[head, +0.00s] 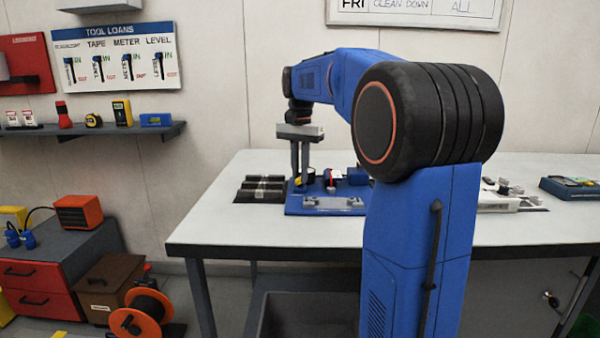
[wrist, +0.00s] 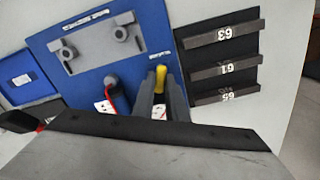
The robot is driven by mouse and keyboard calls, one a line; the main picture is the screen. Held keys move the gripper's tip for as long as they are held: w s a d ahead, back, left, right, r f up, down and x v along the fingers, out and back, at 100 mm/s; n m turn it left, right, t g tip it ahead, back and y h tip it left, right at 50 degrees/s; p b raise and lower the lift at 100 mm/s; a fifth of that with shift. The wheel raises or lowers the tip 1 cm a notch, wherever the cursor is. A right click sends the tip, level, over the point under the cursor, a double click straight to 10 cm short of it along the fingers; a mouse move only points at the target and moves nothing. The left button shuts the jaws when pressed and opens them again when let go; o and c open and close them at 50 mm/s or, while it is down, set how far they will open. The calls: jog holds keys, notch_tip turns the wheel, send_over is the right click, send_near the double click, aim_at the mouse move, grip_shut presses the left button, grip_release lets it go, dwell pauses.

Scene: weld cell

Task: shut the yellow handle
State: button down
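The yellow handle (wrist: 161,76) shows in the wrist view on a blue board (wrist: 88,78), between the tips of my gripper (wrist: 161,92) or just beyond them. The fingers are close together with a narrow gap. I cannot tell whether they touch the handle. In the head view my gripper (head: 300,178) points down over the left part of the blue board (head: 296,208). Most of the handle's base is hidden by the fingers.
A red handle (wrist: 104,106) with a dark round part stands beside the yellow one. A grey bracket plate (wrist: 100,45) with two knobs is on the board. Dark numbered racks (wrist: 224,67) lie beside it. The white table (head: 220,225) is clear in front.

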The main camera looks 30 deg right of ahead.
jog(key=shift+m, duration=0.5)
jog(key=m, duration=0.5)
jog(key=shift+m, duration=0.3)
jog(key=m, duration=0.6)
jog(key=shift+m, duration=0.4)
jog(key=c, duration=1.8)
grip_release()
jog(key=shift+o, duration=0.2)
jog(key=shift+r, duration=0.1)
notch_tip(320, 180, up, 17)
